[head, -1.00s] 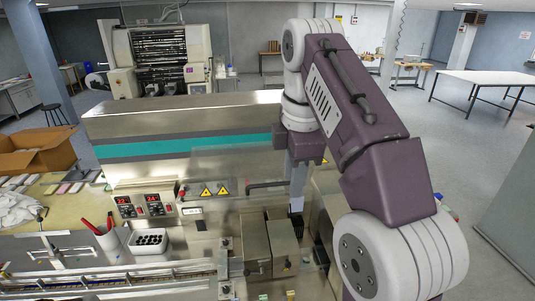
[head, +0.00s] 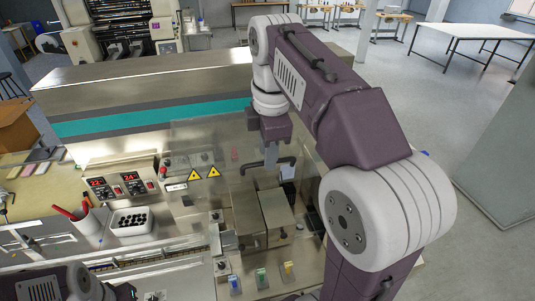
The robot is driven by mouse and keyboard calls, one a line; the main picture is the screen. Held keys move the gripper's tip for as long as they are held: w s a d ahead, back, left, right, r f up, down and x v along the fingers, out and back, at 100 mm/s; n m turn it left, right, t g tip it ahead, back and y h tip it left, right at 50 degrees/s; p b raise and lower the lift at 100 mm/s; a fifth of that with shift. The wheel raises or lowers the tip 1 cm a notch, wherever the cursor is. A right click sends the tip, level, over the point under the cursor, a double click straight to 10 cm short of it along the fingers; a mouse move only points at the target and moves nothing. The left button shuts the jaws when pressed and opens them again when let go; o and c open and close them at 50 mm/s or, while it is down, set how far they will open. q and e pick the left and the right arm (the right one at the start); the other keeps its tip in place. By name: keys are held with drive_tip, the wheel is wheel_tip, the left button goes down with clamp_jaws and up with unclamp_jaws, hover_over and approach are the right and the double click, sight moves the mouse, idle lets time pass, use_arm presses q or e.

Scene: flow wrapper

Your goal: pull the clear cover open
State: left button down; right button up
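The clear cover (head: 213,137) is a see-through panel on the front of the steel wrapping machine, with yellow warning labels showing at its lower left. It looks closed. A dark bar handle (head: 252,165) is at its lower right. My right gripper (head: 270,158) points down at the handle, its grey fingers overlapping the bar's middle in the head view. I cannot tell whether the fingers touch the bar or how far apart they are. Part of my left arm shows at the bottom left; its gripper is not in view.
Steel blocks (head: 276,213) stand below the handle. A red-digit control panel (head: 119,187), a cup of red pens (head: 84,220) and a white tray of dark round pieces (head: 131,221) are to the left.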

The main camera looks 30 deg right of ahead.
drive_tip(key=shift+w+f, duration=0.2)
drive_tip(key=shift+f, duration=0.1)
drive_tip(key=shift+s+d+r, duration=0.15)
drive_tip(key=shift+s, duration=0.75)
drive_tip(key=shift+c, duration=0.9)
drive_tip(key=shift+s+r, duration=0.1)
drive_tip(key=c, duration=0.5)
use_arm(q)
drive_tip(key=shift+s+r, duration=0.15)
drive_tip(key=shift+s, duration=0.4)
use_arm(e)
drive_tip(key=shift+w, duration=0.2)
clamp_jaws()
unclamp_jaws()
